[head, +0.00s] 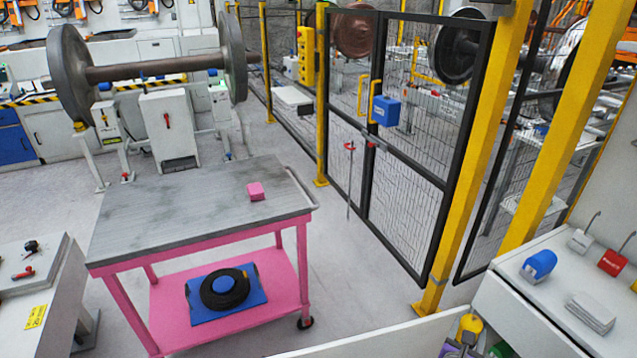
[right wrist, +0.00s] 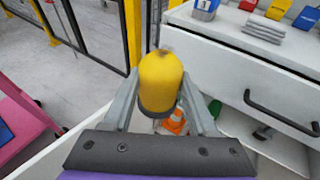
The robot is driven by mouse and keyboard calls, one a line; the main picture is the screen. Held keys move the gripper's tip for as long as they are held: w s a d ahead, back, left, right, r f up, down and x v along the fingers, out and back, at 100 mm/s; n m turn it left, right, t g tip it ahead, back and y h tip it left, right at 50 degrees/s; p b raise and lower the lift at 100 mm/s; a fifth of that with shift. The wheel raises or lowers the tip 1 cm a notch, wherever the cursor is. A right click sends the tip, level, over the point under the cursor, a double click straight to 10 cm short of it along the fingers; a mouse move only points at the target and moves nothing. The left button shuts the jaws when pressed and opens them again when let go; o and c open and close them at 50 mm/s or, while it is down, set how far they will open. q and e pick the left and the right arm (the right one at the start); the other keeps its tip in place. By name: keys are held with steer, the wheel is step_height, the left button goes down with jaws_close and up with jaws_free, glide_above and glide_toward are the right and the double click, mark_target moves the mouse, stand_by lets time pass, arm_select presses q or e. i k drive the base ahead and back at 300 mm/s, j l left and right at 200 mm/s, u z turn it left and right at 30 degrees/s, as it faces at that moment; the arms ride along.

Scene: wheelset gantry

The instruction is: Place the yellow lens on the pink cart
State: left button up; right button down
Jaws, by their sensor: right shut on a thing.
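The pink cart (head: 190,205) stands left of centre in the head view, with a grey top and pink frame; its edge shows at the left of the right wrist view (right wrist: 22,122). The yellow lens (right wrist: 160,84), a rounded cap shape, sits between the fingers of my right gripper (right wrist: 160,108), which is shut on it. In the head view the yellow lens (head: 470,323) and right gripper (head: 462,338) are at the bottom edge, right of the cart and apart from it. My left gripper is not in view.
A pink block (head: 256,191) sits on the cart's top; the rest of the top is clear. A blue board with a black ring (head: 226,289) lies on the lower shelf. A white cabinet (head: 520,310) stands at right. An orange cone (right wrist: 175,122) lies below the lens.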

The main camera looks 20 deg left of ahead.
mark_target(186, 212)
steer(key=j+u, duration=0.9)
steer(key=i+j+u, duration=0.2)
steer(key=j, duration=0.2)
steer(key=i+j+u, duration=0.2)
steer(key=j, duration=0.15)
